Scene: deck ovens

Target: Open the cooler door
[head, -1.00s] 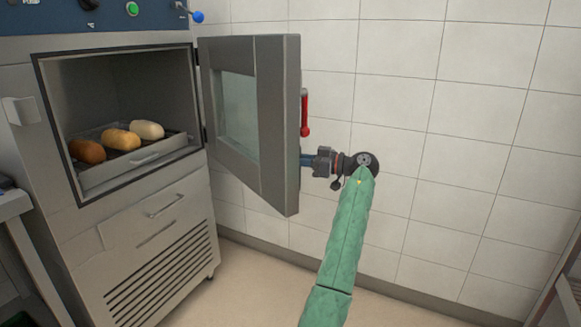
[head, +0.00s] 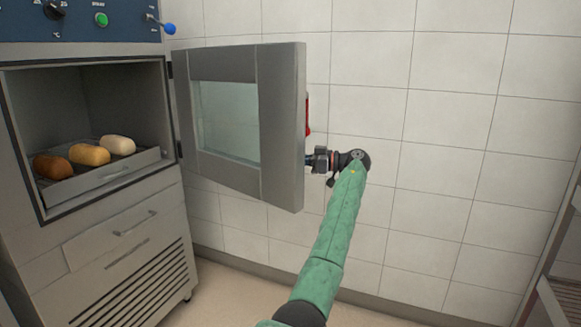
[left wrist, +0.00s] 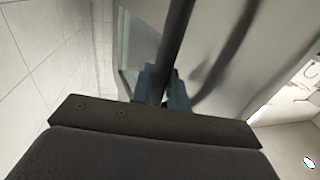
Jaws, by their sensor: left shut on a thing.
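The cooler door (head: 282,110), a grey frame with a glass pane, stands wide open, swung out to the right of the chamber (head: 100,100). A red handle (head: 308,115) shows past its right edge. My left gripper (head: 311,160) is at that edge, just below the visible red part, its fingertips partly hidden by the door. In the left wrist view its blue-grey jaws (left wrist: 163,88) are shut around a dark-looking bar (left wrist: 176,40), the door handle, in front of the door face (left wrist: 225,60). My right gripper is in neither view.
Inside the chamber, three loaves, brown (head: 52,167), golden (head: 90,155) and pale (head: 118,145), lie on a tray (head: 118,172). A white tiled wall (head: 440,120) stands close behind the door and my arm. A rack (head: 562,290) shows at the lower right.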

